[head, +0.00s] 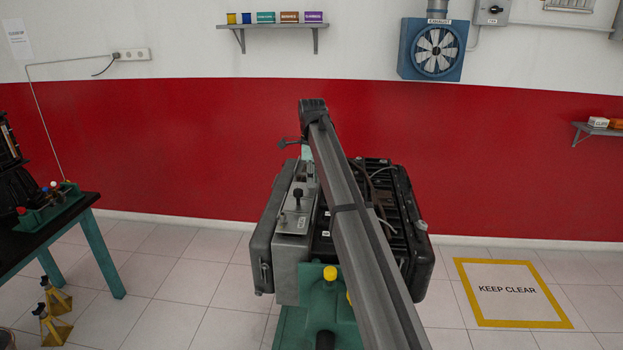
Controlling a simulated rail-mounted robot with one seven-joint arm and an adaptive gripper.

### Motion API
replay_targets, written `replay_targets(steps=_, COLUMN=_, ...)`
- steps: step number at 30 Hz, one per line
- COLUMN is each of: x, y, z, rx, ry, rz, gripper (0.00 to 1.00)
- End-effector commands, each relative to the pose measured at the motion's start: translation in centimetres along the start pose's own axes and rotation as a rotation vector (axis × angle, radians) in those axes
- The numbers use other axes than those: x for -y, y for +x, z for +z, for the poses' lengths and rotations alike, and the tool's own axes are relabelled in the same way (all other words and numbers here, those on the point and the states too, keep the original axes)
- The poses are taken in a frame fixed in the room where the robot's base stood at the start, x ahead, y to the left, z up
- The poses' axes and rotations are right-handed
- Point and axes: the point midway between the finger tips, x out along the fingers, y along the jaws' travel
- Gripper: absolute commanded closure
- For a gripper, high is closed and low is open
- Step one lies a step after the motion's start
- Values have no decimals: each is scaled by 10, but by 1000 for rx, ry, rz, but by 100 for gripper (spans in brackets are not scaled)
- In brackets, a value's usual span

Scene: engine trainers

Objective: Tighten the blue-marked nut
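I cannot make out a blue-marked nut for certain. A small blue-topped part (53,184) stands on a green fixture (52,205) on the bench at the left, near red and white-topped parts. It is too small to tell whether it is a nut. An engine unit (291,245) with grey and black casing stands in the middle. My long grey arm crosses in front of it and hides part of its top. My gripper cannot be made out; the far end of my arm is above the engine's back edge.
A dark-topped bench (65,216) with teal legs is at the left, with yellow stands (56,300) on the floor by it. A yellow-framed KEEP CLEAR mark (510,291) lies at the right. The tiled floor on both sides of the engine is largely free.

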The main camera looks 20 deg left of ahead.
Motion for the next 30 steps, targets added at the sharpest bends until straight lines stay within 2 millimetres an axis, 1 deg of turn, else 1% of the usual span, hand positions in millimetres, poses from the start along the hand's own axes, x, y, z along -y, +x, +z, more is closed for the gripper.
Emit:
replay_targets(steps=10, x=0, y=-1, z=0, rx=0, ry=-1, rz=-2, gripper=55)
replay_targets(steps=14, x=1, y=-8, z=0, rx=1, ry=-1, rz=-3, gripper=55)
replay_targets(steps=17, x=2, y=-21, z=0, rx=1, ry=-1, rz=-4, gripper=55)
replay_targets(steps=20, x=2, y=-38, z=1, rx=1, ry=-1, rz=-3, gripper=55)
replay_targets(steps=24, x=2, y=-67, z=1, rx=1, ry=-1, rz=-3, gripper=55)
replay_targets(steps=30, x=2, y=-100, z=0, rx=1, ry=0, rz=-2, gripper=55)
